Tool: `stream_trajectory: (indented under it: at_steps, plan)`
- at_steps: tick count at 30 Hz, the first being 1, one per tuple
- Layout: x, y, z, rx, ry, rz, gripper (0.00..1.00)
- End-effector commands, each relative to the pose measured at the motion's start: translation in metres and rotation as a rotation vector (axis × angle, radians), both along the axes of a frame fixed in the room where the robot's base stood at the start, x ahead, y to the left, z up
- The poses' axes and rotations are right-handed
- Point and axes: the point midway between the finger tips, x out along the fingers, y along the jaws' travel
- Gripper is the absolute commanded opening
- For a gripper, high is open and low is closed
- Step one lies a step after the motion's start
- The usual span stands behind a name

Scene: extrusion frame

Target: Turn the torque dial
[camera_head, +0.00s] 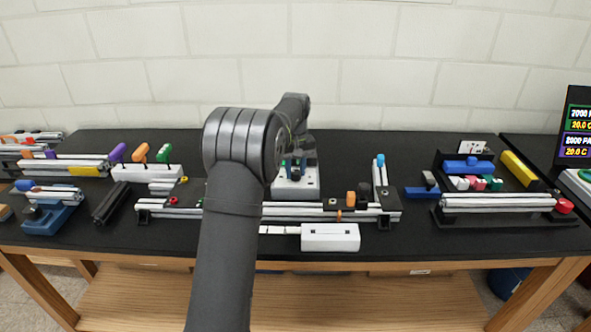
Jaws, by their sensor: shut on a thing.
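My arm reaches over the middle of the black bench, and my gripper (295,168) points down at a white block (297,190) behind the extrusion frame (240,212). The gripper is shut on a small part on top of this block, which I take to be the torque dial. The dial is mostly hidden by the fingers and the wrist, so its marks and angle cannot be read. The frame's silver rails lie across the bench in front, with my forearm covering part of them.
A white box (330,237) lies at the front edge. A blue-capped upright rail (380,175) stands right of the gripper. A rack with colored parts (500,222) is at the right. Several handled tools (141,152) stand at the left. A screen (577,130) is far right.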

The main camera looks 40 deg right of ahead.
Motion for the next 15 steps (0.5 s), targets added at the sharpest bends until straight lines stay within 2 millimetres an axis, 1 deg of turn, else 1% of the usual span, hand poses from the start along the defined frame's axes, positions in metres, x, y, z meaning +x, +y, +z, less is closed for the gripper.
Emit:
stream_trajectory:
  at_steps: [3,4,6,7,15]
  plan:
    - [0.0001,-0.0004,0.0017,-0.003,-0.001,0.001,0.07]
    - [0.0001,-0.0004,0.0017,-0.003,-0.001,0.001,0.34]
    - [0.0001,-0.0004,0.0015,-0.003,-0.001,0.0,0.48]
    - [0.0002,-0.0003,0.0013,-0.002,-0.001,0.0,0.52]
    - [0.0001,-0.0003,0.0011,-0.001,0.0,0.0,0.52]
